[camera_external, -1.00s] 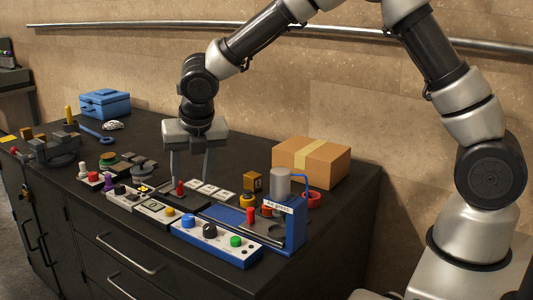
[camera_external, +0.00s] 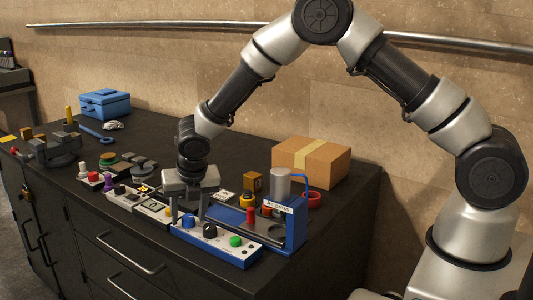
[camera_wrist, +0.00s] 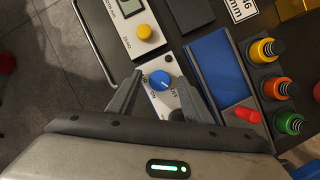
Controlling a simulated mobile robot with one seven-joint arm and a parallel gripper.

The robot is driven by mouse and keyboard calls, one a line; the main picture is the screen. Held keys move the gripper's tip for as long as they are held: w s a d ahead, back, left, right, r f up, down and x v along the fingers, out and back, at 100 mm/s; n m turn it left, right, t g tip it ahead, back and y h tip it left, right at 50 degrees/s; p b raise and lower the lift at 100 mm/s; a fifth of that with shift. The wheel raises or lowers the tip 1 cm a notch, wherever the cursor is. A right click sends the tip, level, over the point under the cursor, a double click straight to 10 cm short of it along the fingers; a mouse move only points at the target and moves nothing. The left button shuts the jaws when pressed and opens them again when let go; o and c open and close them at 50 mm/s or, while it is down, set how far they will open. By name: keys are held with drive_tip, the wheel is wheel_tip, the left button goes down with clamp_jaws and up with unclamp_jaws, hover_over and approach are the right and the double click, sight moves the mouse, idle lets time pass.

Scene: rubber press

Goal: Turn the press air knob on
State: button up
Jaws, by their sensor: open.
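The press (camera_external: 292,215) is a blue frame with a grey cylinder and a white label, at the right front of the bench. Its white control panel (camera_external: 240,255) on a blue base carries a blue knob, a black knob (camera_external: 210,231) and a green button (camera_external: 236,240). The blue knob (camera_wrist: 160,80) has a white pointer mark and small lettering around it. My gripper (camera_external: 189,212) is open and low over the panel's left end. In the wrist view its fingers (camera_wrist: 160,66) stand either side of the blue knob; I cannot tell whether they touch it.
A small panel with a yellow button (camera_wrist: 144,32) lies left of the press panel. A red lever (camera_wrist: 247,114) and coloured buttons (camera_wrist: 264,50) are close on the right. A cardboard box (camera_external: 311,162) stands behind. The bench's front edge is near.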

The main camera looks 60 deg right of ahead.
drive_tip(key=c, duration=1)
drive_tip(key=shift+c, duration=0.2)
drive_tip(key=shift+a+m, duration=0.1)
drive_tip(key=shift+m, duration=0.2)
drive_tip(key=m+h+b, duration=0.1)
drive_tip(key=m, duration=0.2)
drive_tip(key=shift+w+a+g, duration=0.1)
drive_tip(key=shift+w+g, duration=0.05)
drive_tip(key=shift+g, duration=0.25)
drive_tip(key=m, duration=0.2)
drive_tip(key=m+g+h+b, duration=0.1)
drive_tip(key=m, duration=0.2)
drive_tip(key=shift+w+a+g, duration=0.1)
drive_tip(key=shift+w+g, duration=0.05)
drive_tip(key=shift+g, duration=0.15)
drive_tip(key=m+g, duration=0.1)
drive_tip(key=m, duration=0.3)
drive_tip(key=shift+w+g+h+b, duration=0.15)
drive_tip(key=shift+g+h+b, duration=0.15)
drive_tip(key=shift+g, duration=0.1)
drive_tip(key=shift+w+m+g, duration=0.1)
drive_tip(key=shift+m+g, duration=0.6)
drive_tip(key=shift+m, duration=1.4)
